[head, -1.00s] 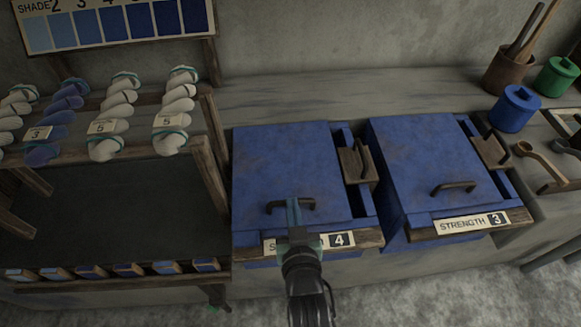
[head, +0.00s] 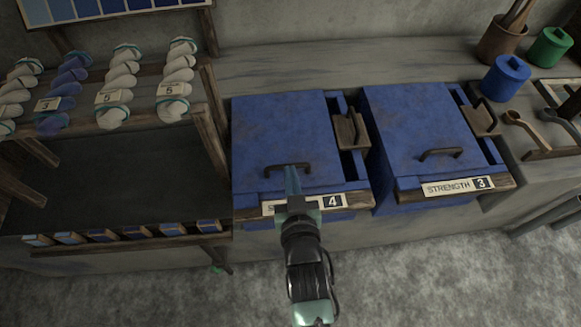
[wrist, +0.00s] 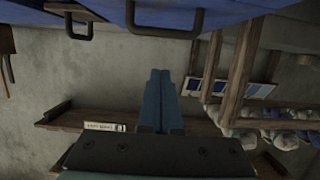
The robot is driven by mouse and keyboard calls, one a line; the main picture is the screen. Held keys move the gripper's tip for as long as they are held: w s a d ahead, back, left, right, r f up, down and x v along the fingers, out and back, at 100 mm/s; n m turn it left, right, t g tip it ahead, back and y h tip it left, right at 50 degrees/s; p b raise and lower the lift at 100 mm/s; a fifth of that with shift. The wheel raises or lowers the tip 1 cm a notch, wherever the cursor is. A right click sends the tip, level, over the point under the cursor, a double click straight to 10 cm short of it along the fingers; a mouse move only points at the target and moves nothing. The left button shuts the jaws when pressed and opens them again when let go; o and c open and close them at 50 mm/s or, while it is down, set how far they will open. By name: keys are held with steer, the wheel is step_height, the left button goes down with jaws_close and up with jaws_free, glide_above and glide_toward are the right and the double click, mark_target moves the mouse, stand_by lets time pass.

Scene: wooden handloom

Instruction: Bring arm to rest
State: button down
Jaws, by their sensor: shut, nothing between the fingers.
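My gripper (head: 291,178) is shut and empty. In the head view it is in front of the left blue vat, with its fingertips overlapping the vat's front edge near the lid handle (head: 290,170). I cannot tell from the picture whether they touch. In the wrist view the shut fingers (wrist: 160,98) point forward with nothing between them. My arm reaches up from the bottom of the head view. It partly hides the left vat's label, which shows the number 4 (head: 332,201).
The left blue vat (head: 275,130) and right blue vat (head: 415,120) have closed lids. A wooden rack with yarn skeins (head: 115,90) stands left. A blue pot (head: 507,78), green pot (head: 549,47) and ladles are right. The floor (head: 430,270) in front is clear.

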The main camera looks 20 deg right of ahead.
steer(key=s+a, duration=0.2)
steer(key=s, duration=0.5)
steer(key=shift+r, duration=0.15)
steer(key=w+a+r+t+p, duration=0.15)
steer(key=w+r, duration=0.25)
steer(key=r, duration=0.6)
steer(key=w+a+r+n+t+y+p, duration=0.15)
steer(key=w+r, duration=0.25)
steer(key=r, duration=0.7)
steer(key=w+a+r+t+h+p, duration=0.1)
steer(key=w+r+t, duration=0.25)
steer(key=r, duration=0.65)
steer(key=s+a+r+t+y+p, duration=0.1)
steer(key=s+a+r+t, duration=0.1)
steer(key=r, duration=1)
steer(key=s+a+r+n+t+y+p, duration=0.1)
steer(key=s+a+r+t, duration=0.1)
steer(key=r, duration=1)
steer(key=s+a+r+t+y+p, duration=0.1)
steer(key=s+r, duration=0.4)
steer(key=r, duration=0.7)
steer(key=shift+a+r+n+t+y+p, duration=0.2)
steer(key=shift+a+n+t+y+p, duration=0.2)
steer(key=shift+a+t, duration=0.6)
steer(key=shift+s+a+g, duration=0.1)
steer(key=shift+a+g, duration=0.1)
steer(key=shift+g, duration=0.05)
